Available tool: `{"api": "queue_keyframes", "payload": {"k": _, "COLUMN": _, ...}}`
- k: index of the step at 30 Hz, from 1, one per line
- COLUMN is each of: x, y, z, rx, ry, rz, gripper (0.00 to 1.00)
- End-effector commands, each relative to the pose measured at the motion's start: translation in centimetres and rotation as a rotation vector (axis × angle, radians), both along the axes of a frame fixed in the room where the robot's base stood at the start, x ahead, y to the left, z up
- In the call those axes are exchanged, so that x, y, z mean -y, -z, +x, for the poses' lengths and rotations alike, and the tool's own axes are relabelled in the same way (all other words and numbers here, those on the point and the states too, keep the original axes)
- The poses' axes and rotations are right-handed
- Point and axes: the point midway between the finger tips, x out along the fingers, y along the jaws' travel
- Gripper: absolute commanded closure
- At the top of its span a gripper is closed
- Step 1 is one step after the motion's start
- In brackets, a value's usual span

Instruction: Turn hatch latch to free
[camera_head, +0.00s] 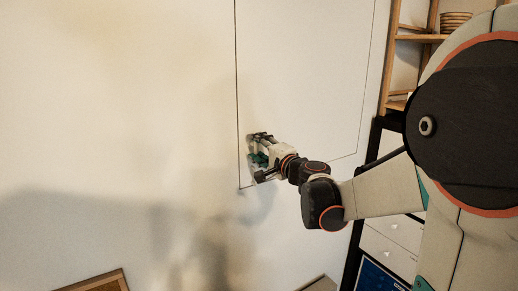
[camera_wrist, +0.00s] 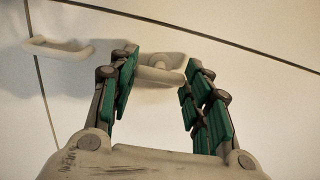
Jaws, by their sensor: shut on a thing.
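The hatch (camera_head: 305,80) is a flat white panel in a white wall, outlined by a thin dark seam. My gripper (camera_head: 259,158) is at its lower left corner in the head view and hides the latch there. In the wrist view, the pale latch (camera_wrist: 158,75) has a short rounded lever in front of a light plate. The green-padded fingers of my gripper (camera_wrist: 161,62) stand on both sides of it, shut on the lever. The exact contact of the pads is hard to see.
A pale bar handle (camera_wrist: 60,49) sits left of the latch in the wrist view, by the seam. A wooden shelf (camera_head: 420,38) and white drawers (camera_head: 392,240) stand right of the hatch. A framed picture edge (camera_head: 98,283) shows at the bottom left.

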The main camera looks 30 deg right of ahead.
Motion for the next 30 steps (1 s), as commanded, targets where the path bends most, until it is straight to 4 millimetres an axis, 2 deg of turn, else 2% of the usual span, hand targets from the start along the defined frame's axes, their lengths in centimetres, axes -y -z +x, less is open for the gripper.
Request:
{"api": "queue_keyframes", "payload": {"k": 6, "x": -0.06, "y": 0.05, "z": -0.01, "rx": -0.001, "ry": -0.001, "rz": -0.002, "gripper": 0.79}}
{"api": "queue_keyframes", "payload": {"k": 7, "x": -0.06, "y": 0.05, "z": -0.01, "rx": -0.001, "ry": -0.001, "rz": -0.002, "gripper": 0.51}}
{"api": "queue_keyframes", "payload": {"k": 9, "x": -0.06, "y": 0.05, "z": -0.01, "rx": -0.001, "ry": -0.001, "rz": -0.002, "gripper": 0.35}}
{"api": "queue_keyframes", "payload": {"k": 22, "x": -0.02, "y": 0.00, "z": 0.00, "rx": -0.001, "ry": 0.000, "rz": 0.018, "gripper": 0.35}}
{"api": "queue_keyframes", "payload": {"k": 30, "x": -0.02, "y": -0.07, "z": -0.02, "rx": -0.008, "ry": 0.000, "rz": 0.228, "gripper": 0.35}}
